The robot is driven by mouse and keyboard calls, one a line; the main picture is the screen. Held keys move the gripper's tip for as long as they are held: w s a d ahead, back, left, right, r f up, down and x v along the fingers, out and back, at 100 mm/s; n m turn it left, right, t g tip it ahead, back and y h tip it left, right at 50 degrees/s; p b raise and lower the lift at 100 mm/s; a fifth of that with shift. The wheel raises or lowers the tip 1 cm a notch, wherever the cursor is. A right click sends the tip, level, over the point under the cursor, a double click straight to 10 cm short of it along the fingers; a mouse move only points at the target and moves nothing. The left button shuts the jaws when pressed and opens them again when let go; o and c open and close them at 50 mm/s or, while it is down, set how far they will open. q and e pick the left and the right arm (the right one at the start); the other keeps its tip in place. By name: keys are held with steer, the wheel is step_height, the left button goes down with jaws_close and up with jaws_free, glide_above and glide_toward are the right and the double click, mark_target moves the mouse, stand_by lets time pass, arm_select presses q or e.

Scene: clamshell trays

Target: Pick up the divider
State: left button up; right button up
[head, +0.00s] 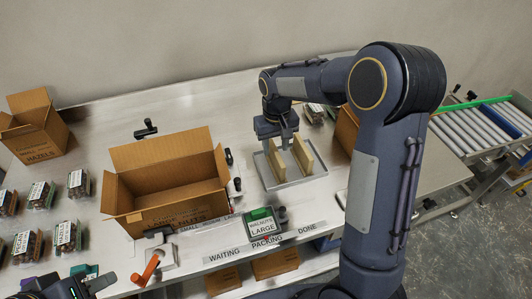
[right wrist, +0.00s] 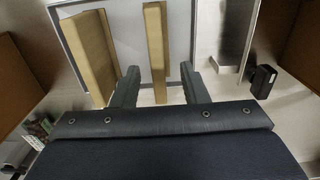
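Two tan cardboard dividers stand in a shallow grey tray (head: 293,184). One is the left divider (head: 277,160), the other the right divider (head: 303,154). My right gripper (head: 278,147) is open just above the left divider. In the right wrist view one divider (right wrist: 155,50) lies between my open fingers (right wrist: 160,88), with gaps on both sides. The other divider (right wrist: 88,52) is outside the fingers, to the left. My left gripper (head: 88,287) is only partly in view at the bottom left; its fingers are unclear.
An open carton (head: 170,208) stands left of the tray. Another box (head: 346,130) is partly hidden behind my right arm. Several clear clamshells (head: 66,237) and a carton (head: 32,128) are at the left. A green-topped "LARGE" sign (head: 262,221) stands in front; a roller conveyor (head: 470,127) is right.

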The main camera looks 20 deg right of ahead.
mark_target(276, 161)
steer(key=f, duration=0.3)
steer(key=f+p, duration=0.1)
steer(key=f, duration=0.2)
steer(key=shift+s+d+f, duration=0.15)
steer(key=shift+s+f, duration=0.05)
steer(key=shift+f, duration=0.15)
jaws_close()
